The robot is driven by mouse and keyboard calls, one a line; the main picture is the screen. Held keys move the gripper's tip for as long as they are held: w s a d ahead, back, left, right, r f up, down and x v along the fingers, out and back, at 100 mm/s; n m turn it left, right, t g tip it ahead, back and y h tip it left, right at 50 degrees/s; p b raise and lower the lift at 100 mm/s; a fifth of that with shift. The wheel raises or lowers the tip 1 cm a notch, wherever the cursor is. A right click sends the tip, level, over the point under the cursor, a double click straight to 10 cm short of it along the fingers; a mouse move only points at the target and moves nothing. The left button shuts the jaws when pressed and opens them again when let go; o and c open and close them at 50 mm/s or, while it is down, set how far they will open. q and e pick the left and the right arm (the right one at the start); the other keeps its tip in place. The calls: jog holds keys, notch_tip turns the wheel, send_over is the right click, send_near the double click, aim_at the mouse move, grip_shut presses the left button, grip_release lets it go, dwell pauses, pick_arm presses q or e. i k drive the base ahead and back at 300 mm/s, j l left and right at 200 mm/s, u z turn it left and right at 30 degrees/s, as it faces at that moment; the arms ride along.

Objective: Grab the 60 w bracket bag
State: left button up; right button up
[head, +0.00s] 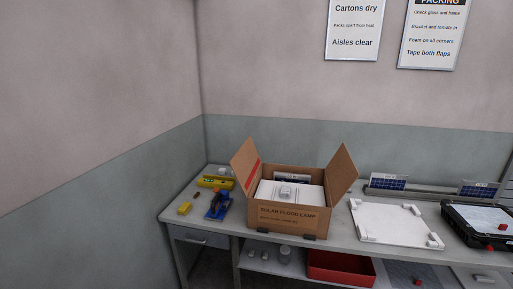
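I cannot single out a 60 w bracket bag; no label with that wording is readable. An open cardboard carton (288,216) marked "SOLAR FLOOD LAMP" stands on the bench with its side flaps raised. White packing (308,196) fills it, with a small pale item (285,191) on top and a dark panel-like item (292,178) at the back. I cannot tell whether either is a bag. Neither of my grippers is in view.
The grey bench (335,245) holds a blue tool (218,206), yellow items (185,208), a white board with corner pieces (392,223), small solar panels (388,182) and a black case (480,220). A red bin (340,268) sits on the lower shelf.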

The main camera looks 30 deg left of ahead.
aim_at(285, 190)
jog(key=i+l+u, duration=0.15)
jog(key=i+u, duration=0.35)
jog(key=i, duration=0.2)
jog(key=i+l+u, duration=0.45)
jog(key=i, duration=0.2)
jog(key=i+l+u, duration=0.5)
jog(key=i+l, duration=0.1)
